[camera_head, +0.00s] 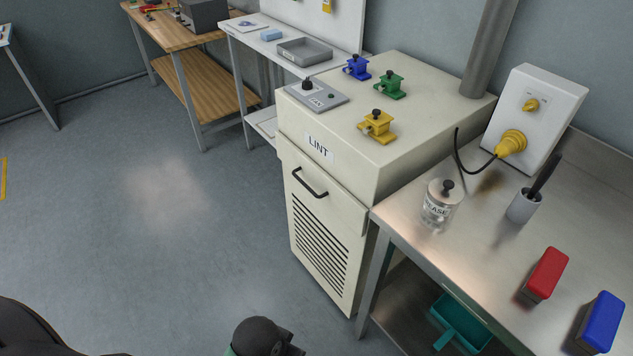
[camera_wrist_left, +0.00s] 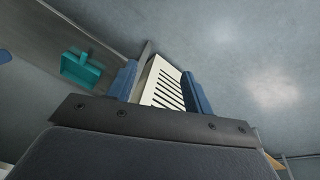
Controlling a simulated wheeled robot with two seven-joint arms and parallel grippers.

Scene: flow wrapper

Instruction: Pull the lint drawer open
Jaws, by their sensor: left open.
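The lint drawer (camera_head: 340,208) is a cream panel in the upper front of the cream cabinet, under the "LINT" label (camera_head: 318,149). It appears shut, with its front close to the cabinet face. Its black bar handle (camera_head: 310,184) runs across the panel, with nothing touching it. In the left wrist view my left gripper (camera_wrist_left: 160,82) shows two blue fingers spread apart with nothing between them. The louvred cabinet front (camera_wrist_left: 162,84) shows beyond the fingers, at a distance. The handle is not visible in that view. My right gripper is not in view.
A steel bench (camera_head: 480,245) adjoins the cabinet on the right, holding a jar (camera_head: 440,208), a cup (camera_head: 523,206), and red (camera_head: 546,274) and blue (camera_head: 602,320) blocks. A teal dustpan (camera_head: 460,325) lies on its lower shelf. The floor (camera_head: 170,240) before the cabinet is clear.

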